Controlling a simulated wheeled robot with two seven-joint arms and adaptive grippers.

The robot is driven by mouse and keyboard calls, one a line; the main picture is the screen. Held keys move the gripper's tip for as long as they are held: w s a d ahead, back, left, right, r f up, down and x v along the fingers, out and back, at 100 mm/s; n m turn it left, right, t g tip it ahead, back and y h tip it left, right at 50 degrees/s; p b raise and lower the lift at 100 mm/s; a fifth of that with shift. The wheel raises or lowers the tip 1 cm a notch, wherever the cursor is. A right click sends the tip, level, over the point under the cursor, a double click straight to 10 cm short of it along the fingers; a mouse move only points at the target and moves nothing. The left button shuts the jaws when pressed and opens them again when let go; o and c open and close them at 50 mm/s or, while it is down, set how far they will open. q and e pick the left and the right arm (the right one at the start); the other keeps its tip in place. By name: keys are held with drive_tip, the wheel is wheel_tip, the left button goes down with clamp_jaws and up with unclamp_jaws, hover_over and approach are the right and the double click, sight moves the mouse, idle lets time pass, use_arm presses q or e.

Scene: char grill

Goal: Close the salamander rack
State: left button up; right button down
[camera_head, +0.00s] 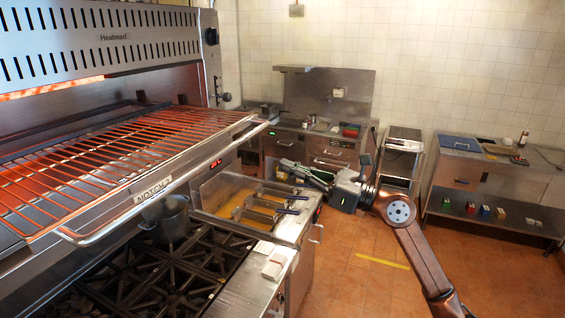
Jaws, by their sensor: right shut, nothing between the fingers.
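The salamander (110,40) stands at the upper left, with a glowing red-orange element inside. Its wire rack (95,165) is pulled out toward the front and juts over the stove. The rack's front bar handle (150,196) runs along its near edge. My right gripper (284,164) is to the right of the rack and apart from it, past the fryer. Its fingers point left and are shut with nothing held. My left gripper does not show.
Below the rack is a stove (170,270) with black grates and a metal pot (167,220). A fryer (265,205) with blue-handled baskets stands beside it. Steel counters (480,172) line the back wall. The orange tiled floor (350,285) is mostly clear.

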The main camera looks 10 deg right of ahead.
sight(237, 146)
drive_tip(key=p+x, duration=0.3)
drive_tip(key=x, duration=0.8)
drive_tip(key=shift+r, duration=0.15)
drive_tip(key=shift+w+a, duration=0.25)
drive_tip(key=shift+a, duration=0.1)
